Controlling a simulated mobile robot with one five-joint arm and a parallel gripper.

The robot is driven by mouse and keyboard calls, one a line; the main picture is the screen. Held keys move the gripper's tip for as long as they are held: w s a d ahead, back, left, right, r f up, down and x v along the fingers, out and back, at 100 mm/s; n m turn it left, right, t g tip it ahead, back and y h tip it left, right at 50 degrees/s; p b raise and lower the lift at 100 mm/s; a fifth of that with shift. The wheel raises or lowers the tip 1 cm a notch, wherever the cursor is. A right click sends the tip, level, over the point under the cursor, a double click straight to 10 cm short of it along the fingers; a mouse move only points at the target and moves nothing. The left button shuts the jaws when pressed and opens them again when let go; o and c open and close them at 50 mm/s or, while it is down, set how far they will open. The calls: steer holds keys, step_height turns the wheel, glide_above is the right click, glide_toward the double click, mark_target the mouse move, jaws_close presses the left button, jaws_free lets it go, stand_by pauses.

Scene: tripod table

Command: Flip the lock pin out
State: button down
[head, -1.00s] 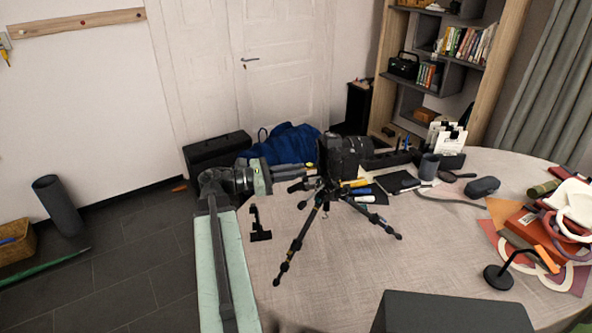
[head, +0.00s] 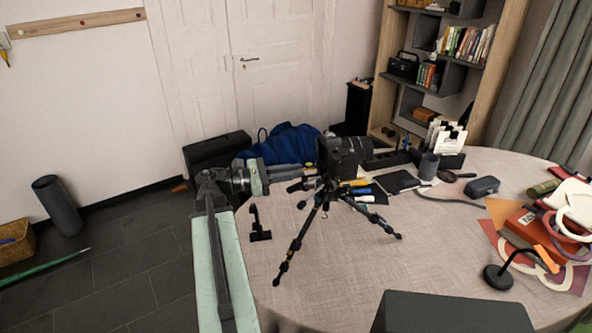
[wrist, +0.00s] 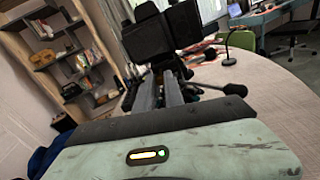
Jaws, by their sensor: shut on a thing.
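A black camera (head: 342,156) sits on a small black tripod (head: 300,235) standing on the round table. The camera's dark back (wrist: 165,35) also shows in the wrist view, just beyond my fingers. My gripper (head: 310,168) comes in from the left, with its grey fingers at the tripod head under the camera. In the wrist view my gripper (wrist: 172,80) has its fingers close together at the tripod head. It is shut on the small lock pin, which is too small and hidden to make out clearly. I cannot tell how far the pin is turned.
A small black stand (head: 260,225) is left of the tripod on the cloth-covered table (head: 350,275). Pens, a notebook (head: 397,182), a dark cup (head: 429,166) and a grey case (head: 482,186) lie behind and right.

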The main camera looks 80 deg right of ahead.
steer(key=c, duration=1.4)
jaws_free()
steer(key=shift+w+a, duration=0.1)
steer(key=shift+c, duration=0.2)
steer(key=v, duration=0.7)
steer(key=shift+w, duration=0.35)
steer(key=shift+a, duration=0.15)
